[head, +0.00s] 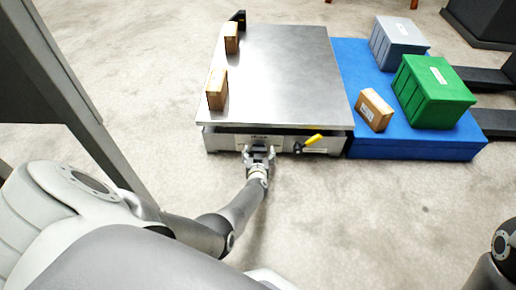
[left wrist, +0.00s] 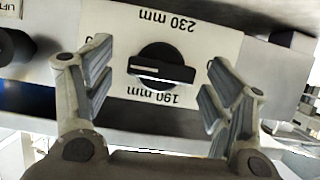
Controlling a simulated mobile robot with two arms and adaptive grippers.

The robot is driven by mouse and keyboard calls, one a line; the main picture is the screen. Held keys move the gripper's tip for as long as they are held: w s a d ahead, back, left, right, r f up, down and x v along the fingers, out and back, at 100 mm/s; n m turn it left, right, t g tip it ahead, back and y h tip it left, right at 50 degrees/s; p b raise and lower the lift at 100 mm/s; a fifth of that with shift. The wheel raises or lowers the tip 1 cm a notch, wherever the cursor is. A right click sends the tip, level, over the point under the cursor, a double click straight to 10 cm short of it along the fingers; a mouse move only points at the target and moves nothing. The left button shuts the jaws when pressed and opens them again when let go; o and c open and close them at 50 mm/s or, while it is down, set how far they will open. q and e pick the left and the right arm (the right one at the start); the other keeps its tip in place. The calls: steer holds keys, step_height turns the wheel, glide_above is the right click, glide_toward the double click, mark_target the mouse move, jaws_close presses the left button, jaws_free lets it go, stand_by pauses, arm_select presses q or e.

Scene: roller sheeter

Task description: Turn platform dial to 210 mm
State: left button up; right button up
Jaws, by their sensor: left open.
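The platform dial (left wrist: 162,66) is a round black knob with a raised bar grip on a pale label plate (left wrist: 170,25) in the left wrist view. Its bar lies roughly horizontal, with a white line along its left part. Upside-down "230 mm" stands above it and "190 mm" below; the side markings are mostly hidden behind the fingers. My left gripper (left wrist: 155,85) is open, one finger on each side of the dial, with gaps to it. In the head view the left gripper (head: 259,153) is at the platform's front panel and covers the dial.
The steel platform (head: 275,75) carries two cardboard boxes (head: 217,88) (head: 231,38) on its left edge. A blue base (head: 410,145) at right holds a green crate (head: 432,92), a grey crate (head: 398,43) and a small box (head: 374,109).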

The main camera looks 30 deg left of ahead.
mark_target(259, 152)
arm_select(q)
steer(key=shift+s+r, duration=0.15)
steer(key=shift+s, duration=0.1)
steer(key=shift+s+d+r, duration=0.2)
steer(key=shift+s+d, duration=0.25)
steer(key=shift+d, duration=0.05)
steer(key=shift+s+d+r, duration=0.2)
steer(key=shift+s+r, duration=0.05)
steer(key=shift+s, duration=0.35)
steer(key=shift+v, duration=1.4)
steer(key=shift+d+f, duration=0.2)
steer(key=shift+d, duration=0.05)
steer(key=shift+w, duration=0.1)
steer(key=shift+r+x, duration=0.2)
steer(key=shift+x, duration=3.65)
steer(key=shift+a, duration=0.1)
